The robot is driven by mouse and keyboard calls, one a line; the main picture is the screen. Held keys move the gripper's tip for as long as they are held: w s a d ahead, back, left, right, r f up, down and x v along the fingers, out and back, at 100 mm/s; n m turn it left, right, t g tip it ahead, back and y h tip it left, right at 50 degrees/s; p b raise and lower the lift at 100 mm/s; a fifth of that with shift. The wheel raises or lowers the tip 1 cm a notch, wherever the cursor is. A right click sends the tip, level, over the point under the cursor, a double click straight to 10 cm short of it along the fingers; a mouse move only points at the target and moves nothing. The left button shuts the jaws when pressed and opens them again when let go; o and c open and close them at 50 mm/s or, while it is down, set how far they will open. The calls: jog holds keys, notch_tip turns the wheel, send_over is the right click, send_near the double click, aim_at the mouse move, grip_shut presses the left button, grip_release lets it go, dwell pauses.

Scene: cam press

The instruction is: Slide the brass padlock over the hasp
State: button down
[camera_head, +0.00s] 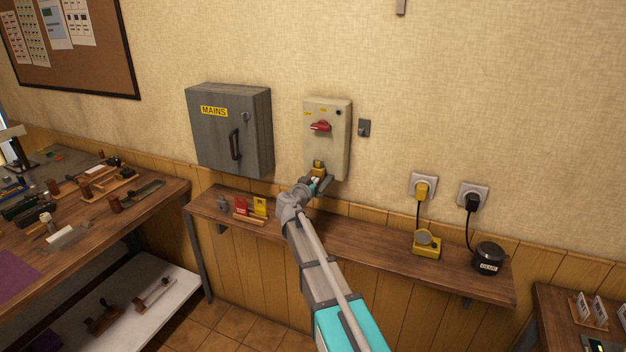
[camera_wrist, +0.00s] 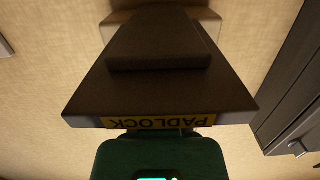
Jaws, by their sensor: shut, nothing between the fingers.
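The brass padlock (camera_head: 319,171) shows small and yellow at the lower front of the beige switch box (camera_head: 340,135), just above my gripper (camera_head: 319,185). I cannot make out the hasp or whether the padlock is around it. My gripper is shut with nothing held, close below the padlock; any contact is too small to tell. In the wrist view, a yellow label reading PADLOCK (camera_wrist: 158,122) appears upside down on the edge of a dark shape, above a dark green part. The padlock itself is not clear there.
A grey MAINS cabinet (camera_head: 230,130) hangs left of the switch box, which carries a red rotary handle (camera_head: 320,126). A wooden shelf (camera_head: 370,245) runs below, with red and yellow items (camera_head: 250,207) left of my arm and a yellow device (camera_head: 427,243) to the right.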

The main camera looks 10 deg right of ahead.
jog(key=f+v, duration=0.1)
jog(key=v, duration=0.8)
jog(key=shift+s+a, duration=0.25)
jog(key=shift+s, duration=0.05)
dwell(0.6)
jog(key=shift+s, duration=0.1)
dwell(0.4)
